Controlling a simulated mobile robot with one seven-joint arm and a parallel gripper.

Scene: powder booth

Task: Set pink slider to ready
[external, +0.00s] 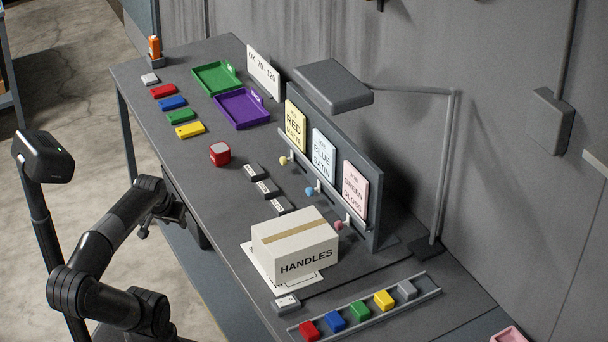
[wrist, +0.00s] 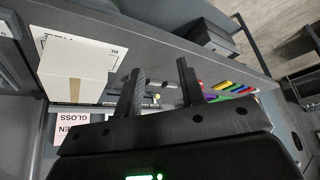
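The pink slider (external: 339,225) is a small round knob low on the front of the upright grey panel (external: 376,205), under the pink "GREEN GLOSS" card (external: 355,190). It is just behind the white HANDLES box (external: 295,248). No "ready" mark is legible. In the wrist view the pink card (wrist: 75,130) shows partly behind my gripper, and I cannot make out the pink knob. My gripper (wrist: 158,72) is open and empty, its two fingers apart. In the external view my arm is at the left, off the table's front edge and well away from the slider.
A yellow knob (external: 284,160) and a blue knob (external: 310,191) sit on the same panel. Grey labelled blocks (external: 267,188) lie in front. A lamp (external: 334,86) overhangs the panel. A rack (external: 436,291) of coloured blocks is at the right. Bare tabletop lies left of the box.

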